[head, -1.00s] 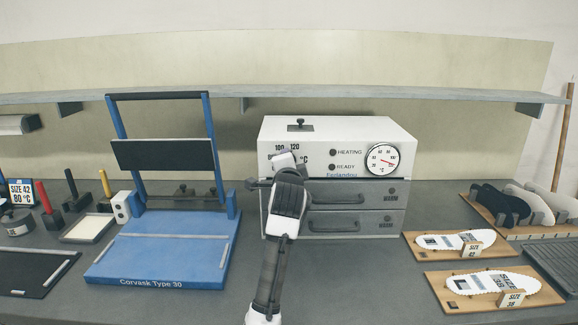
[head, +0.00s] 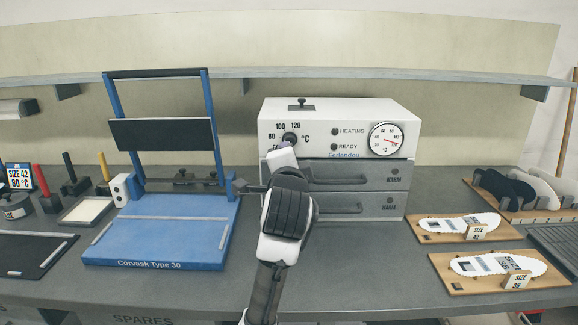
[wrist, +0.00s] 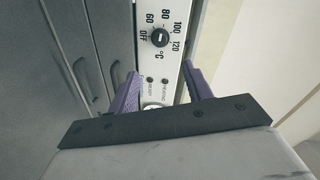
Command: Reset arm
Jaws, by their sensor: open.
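My gripper (wrist: 162,90) shows in the wrist view as two purple fingers spread apart with nothing between them. It faces the white control panel of the oven (head: 350,112), whose temperature knob (wrist: 160,38) lies beyond the fingertips and clear of them. In the head view my arm rises in front of the oven's left side, and the black knob (head: 291,140) shows just above its end. The fingers are mostly hidden there by my wrist. The knob's exact setting is too small to read surely.
The oven's two grey drawers (head: 355,175) are shut. A blue press (head: 165,230) stands left, with its frame raised. Two boards with white insoles (head: 500,264) and a rack of insoles (head: 515,190) are at right. A shelf (head: 400,78) runs above.

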